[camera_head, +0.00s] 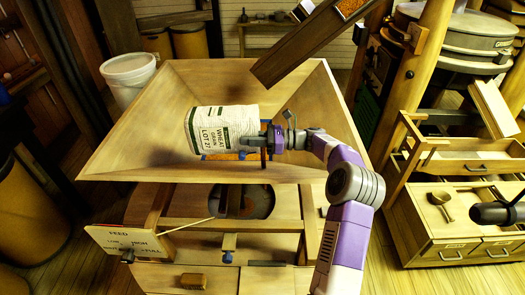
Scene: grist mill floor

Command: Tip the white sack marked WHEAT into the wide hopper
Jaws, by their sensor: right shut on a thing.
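The white sack (222,128) is printed WHEAT GRAIN LOT 27, with green bands. It is tipped onto its side inside the outline of the wide wooden hopper (300,170), its lettering turned sideways. My right gripper (268,139) is shut on the sack's right end, with my purple arm coming up from below over the hopper's front rim. I cannot tell whether the sack touches the hopper's inner walls. No grain is seen falling from it, and part of the hopper's bottom is hidden behind it. My left gripper is not in view.
A wooden chute (310,45) slants above the hopper's back right. A white bucket (128,77) stands at the back left. A FEED sign board (131,247) is at the front left. A drawer cabinet (450,225) with a scoop stands at right, beside wooden posts.

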